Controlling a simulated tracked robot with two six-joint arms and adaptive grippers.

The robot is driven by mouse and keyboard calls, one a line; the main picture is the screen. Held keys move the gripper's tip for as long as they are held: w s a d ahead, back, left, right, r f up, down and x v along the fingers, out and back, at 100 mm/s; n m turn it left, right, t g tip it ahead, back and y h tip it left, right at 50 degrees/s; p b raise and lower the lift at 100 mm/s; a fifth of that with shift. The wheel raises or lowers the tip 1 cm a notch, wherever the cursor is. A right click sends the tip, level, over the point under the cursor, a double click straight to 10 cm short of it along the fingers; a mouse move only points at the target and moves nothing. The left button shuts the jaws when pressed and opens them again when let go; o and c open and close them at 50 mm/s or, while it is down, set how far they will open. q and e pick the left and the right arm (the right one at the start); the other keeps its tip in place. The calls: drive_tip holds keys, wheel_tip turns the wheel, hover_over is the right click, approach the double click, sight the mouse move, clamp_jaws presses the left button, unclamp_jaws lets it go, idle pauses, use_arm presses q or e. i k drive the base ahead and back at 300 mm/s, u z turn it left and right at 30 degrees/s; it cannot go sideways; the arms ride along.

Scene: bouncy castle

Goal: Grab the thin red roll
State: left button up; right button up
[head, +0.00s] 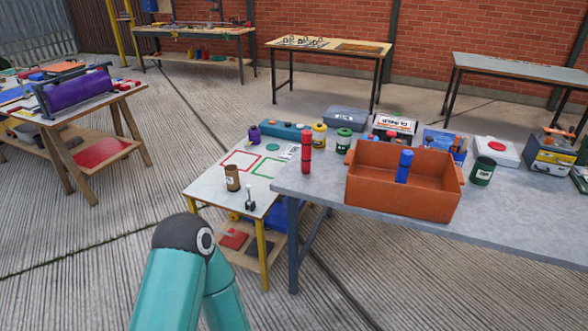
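A thin red roll (306,153) stands upright near the left end of the grey table (330,197). It looks like stacked red segments with darker bands between them. It stands left of an orange crate (400,197) and apart from it. A blue roll (404,165) stands upright inside the crate, its lower part hidden by the front wall. A teal arm link of mine with a dark joint rises at the lower left, short of the tables. Neither of my grippers shows in this view.
A low white table (215,190) with red and green outlined squares adjoins on the left, holding a brown roll (232,177). The grey tabletop before the red roll is clear.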

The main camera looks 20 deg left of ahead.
sight(306, 134)
drive_tip(key=z, duration=0.1)
drive_tip(key=k, duration=0.2)
drive_tip(key=u, duration=0.9)
drive_tip(key=i, duration=0.95)
drive_tip(key=u, duration=0.55)
drive_tip(key=i, duration=0.85)
drive_tip(key=z, duration=0.3)
